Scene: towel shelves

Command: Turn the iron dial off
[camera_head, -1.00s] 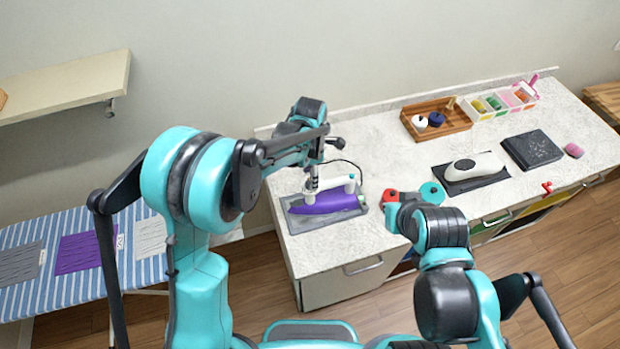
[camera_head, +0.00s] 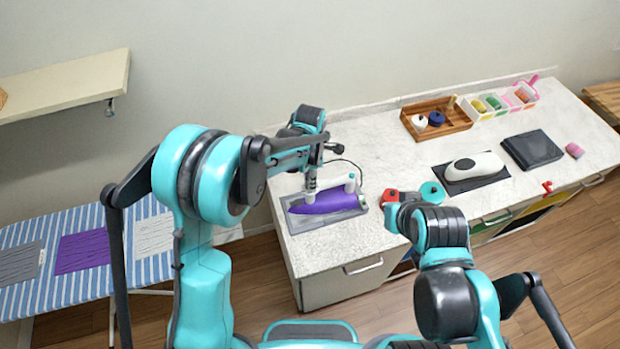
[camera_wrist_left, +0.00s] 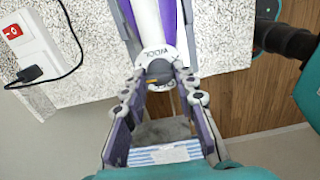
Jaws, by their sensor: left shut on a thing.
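The purple iron (camera_head: 328,202) with a white handle lies on a grey rest on the counter's left end. Its dark round dial (camera_wrist_left: 159,70), on a white lettered collar, shows in the left wrist view. My left gripper (camera_head: 311,190) is at the left end of the iron's handle. In the left wrist view its two fingers (camera_wrist_left: 160,84) close around the dial from both sides. The dial's exact setting is too small to read. My right arm (camera_head: 440,235) reaches over the counter's front edge, but its fingertips do not show.
A white socket box (camera_wrist_left: 30,50) with a red switch and a black plug stands near the iron. A white device (camera_head: 475,166) on a dark mat, a wooden tray (camera_head: 462,122) and a dark folded cloth (camera_head: 532,149) lie to the right. A striped ironing board (camera_head: 75,285) stands left.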

